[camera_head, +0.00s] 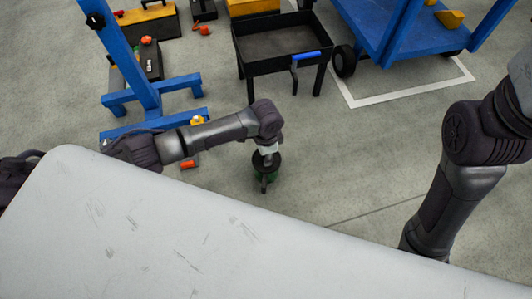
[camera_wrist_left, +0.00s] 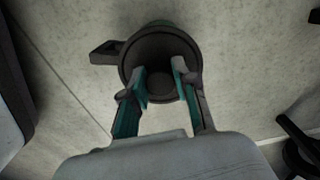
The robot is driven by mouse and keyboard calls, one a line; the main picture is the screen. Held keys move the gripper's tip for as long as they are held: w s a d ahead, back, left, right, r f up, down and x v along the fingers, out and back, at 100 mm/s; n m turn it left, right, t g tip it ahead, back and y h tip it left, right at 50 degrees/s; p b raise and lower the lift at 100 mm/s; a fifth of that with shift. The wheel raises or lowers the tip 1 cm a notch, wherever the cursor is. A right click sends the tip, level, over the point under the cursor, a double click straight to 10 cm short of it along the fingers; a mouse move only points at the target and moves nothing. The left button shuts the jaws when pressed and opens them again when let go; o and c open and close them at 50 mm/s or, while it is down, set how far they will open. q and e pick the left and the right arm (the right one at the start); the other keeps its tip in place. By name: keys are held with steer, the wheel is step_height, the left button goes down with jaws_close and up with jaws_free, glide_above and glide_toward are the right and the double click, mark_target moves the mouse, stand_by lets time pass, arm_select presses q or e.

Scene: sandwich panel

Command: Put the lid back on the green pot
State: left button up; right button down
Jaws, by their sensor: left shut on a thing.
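The green pot (camera_head: 268,177) is low over the grey floor, below my left gripper (camera_head: 265,158) in the head view; little of its green side shows. In the left wrist view a dark round lid (camera_wrist_left: 152,48) lies at the fingertips of my left gripper (camera_wrist_left: 160,72), with a thin green edge of the pot (camera_wrist_left: 160,23) behind it and a dark handle (camera_wrist_left: 105,52) sticking out to the left. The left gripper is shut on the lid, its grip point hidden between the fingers. I cannot tell whether the lid touches the pot. My right gripper is out of view.
A black cart (camera_head: 282,50) with a blue handle stands behind the pot. A blue stand (camera_head: 150,95) is at the left, with small orange and yellow items by its foot. A blue wheeled rack (camera_head: 400,35) is at the back right. Floor to the pot's right is clear.

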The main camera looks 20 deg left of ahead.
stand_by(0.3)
arm_select(q)
steer(key=o, duration=1)
steer(key=shift+o, duration=0.3)
steer(key=o, duration=0.4)
steer(key=shift+o, duration=0.2)
